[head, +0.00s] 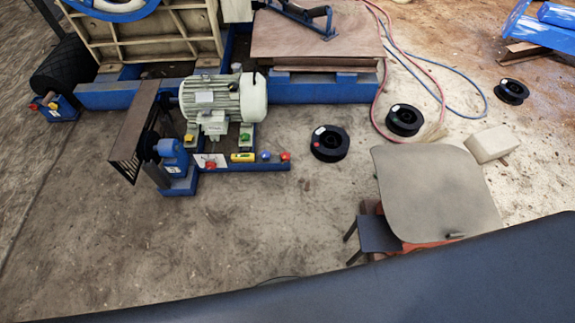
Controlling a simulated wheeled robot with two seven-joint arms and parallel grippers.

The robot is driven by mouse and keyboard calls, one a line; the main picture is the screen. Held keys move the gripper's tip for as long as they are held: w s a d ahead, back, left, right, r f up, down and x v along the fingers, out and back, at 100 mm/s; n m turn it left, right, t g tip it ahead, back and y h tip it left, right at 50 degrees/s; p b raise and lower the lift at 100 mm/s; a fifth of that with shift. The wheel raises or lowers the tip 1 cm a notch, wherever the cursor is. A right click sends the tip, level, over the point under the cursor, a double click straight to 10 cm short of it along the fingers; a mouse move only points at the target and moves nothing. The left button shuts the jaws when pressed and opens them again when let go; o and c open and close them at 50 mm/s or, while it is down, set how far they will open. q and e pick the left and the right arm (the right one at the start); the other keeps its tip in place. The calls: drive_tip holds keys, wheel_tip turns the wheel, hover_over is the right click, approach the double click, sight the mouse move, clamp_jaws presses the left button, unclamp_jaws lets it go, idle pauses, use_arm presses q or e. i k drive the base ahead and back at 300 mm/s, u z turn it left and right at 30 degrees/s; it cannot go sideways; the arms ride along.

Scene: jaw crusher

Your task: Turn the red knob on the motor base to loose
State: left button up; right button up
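The motor base (240,167) is a low blue frame under a pale green-grey electric motor (222,98), left of the middle in the head view. A red knob (285,156) sits at the right end of its front rail. A blue knob (266,156) and a yellow block (243,157) are to its left. A second small red part (211,163) sits on a white plate further left. The setting of the red knob is too small to read. Neither gripper shows, and nothing is seen touching the knobs.
Black spools (329,143) lie on the floor to the right. A stool-like object with a tan top (437,190) stands nearer right. Red and blue hoses (440,85) run behind. Floor before the base is clear.

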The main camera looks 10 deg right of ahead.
sight(286, 156)
drive_tip(key=z, duration=0.3)
drive_tip(key=i, duration=0.5)
drive_tip(key=u, duration=1.95)
drive_tip(key=i, duration=1.15)
drive_tip(key=z, duration=3.8)
